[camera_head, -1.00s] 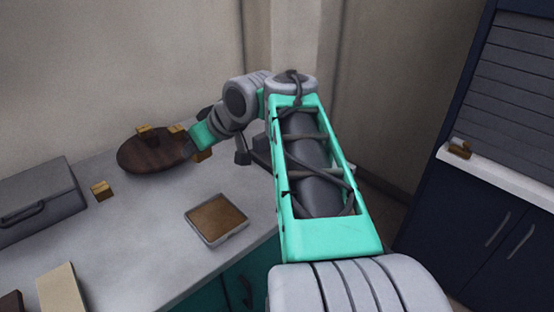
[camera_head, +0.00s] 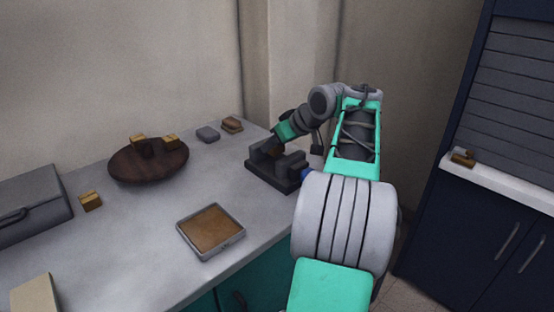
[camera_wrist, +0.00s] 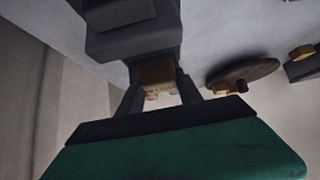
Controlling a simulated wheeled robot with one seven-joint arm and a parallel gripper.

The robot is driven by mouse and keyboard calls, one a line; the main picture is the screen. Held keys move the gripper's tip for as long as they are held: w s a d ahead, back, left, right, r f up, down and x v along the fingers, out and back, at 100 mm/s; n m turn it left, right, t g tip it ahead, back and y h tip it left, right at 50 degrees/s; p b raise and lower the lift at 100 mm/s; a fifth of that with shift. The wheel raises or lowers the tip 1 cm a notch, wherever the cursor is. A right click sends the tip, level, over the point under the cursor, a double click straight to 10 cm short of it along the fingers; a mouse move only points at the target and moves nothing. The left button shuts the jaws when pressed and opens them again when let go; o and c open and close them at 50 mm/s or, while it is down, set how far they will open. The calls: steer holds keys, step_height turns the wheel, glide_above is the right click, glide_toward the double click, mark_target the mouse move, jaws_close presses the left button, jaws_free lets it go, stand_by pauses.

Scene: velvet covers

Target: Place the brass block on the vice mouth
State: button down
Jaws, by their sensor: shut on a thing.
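The dark grey vice (camera_head: 284,178) stands near the right edge of the grey worktop. The vice body (camera_wrist: 130,22) fills the top of that view, right beside the block. The block is at the vice mouth. I cannot tell whether it touches the jaws, as its underside is hidden.
A round dark wooden board (camera_head: 150,168) bears brass-coloured blocks (camera_head: 138,140). Another block (camera_head: 90,200) lies left of it. A shallow tray (camera_head: 211,231) is in front. A grey case (camera_head: 35,196) stands at left.

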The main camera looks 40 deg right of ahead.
mark_target(277, 154)
steer(key=shift+w+d+f, duration=0.2)
steer(key=shift+d+f, duration=0.1)
steer(key=shift+d, duration=0.05)
steer(key=shift+w+d+f+b, duration=0.15)
steer(key=shift+f+b, duration=0.3)
steer(key=shift+f, duration=0.55)
steer(key=shift+w+d+f+b, duration=0.15)
steer(key=shift+f+b, duration=0.3)
steer(key=shift+f, duration=0.5)
steer(key=shift+s+f, duration=0.1)
steer(key=shift+f, duration=0.15)
steer(key=c, duration=0.8)
jaws_free()
steer(key=shift+r, duration=0.3)
steer(key=p+v, duration=0.3)
steer(key=v, duration=0.8)
steer(key=shift+s+r+p, duration=0.2)
steer(key=shift+s+p, duration=0.1)
steer(key=shift+s, duration=0.1)
